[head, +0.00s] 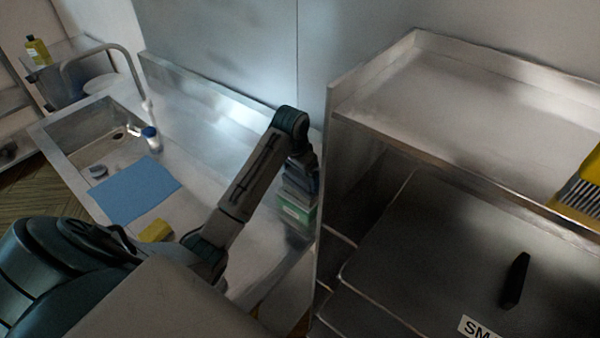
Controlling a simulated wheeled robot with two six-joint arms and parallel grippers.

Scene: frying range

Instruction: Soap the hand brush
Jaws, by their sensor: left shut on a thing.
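My left gripper (300,180) points down at the right end of the steel sink counter, beside the side wall of the range. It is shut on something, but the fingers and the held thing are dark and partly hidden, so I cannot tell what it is. A green and white stacked item (296,210) shows just below it; I cannot tell if they touch. I cannot clearly identify the hand brush. A yellow bottle with a dark top (38,52) stands at the far left. A small blue and white bottle (150,139) stands by the sink. My right gripper is out of view.
A sink basin (92,140) with a tap is at the left. A blue cloth (137,190), a yellow block (156,231) and a small grey round thing (98,172) lie nearby. A raised steel shelf (450,100) and a dark lid with a black handle (515,280) fill the right.

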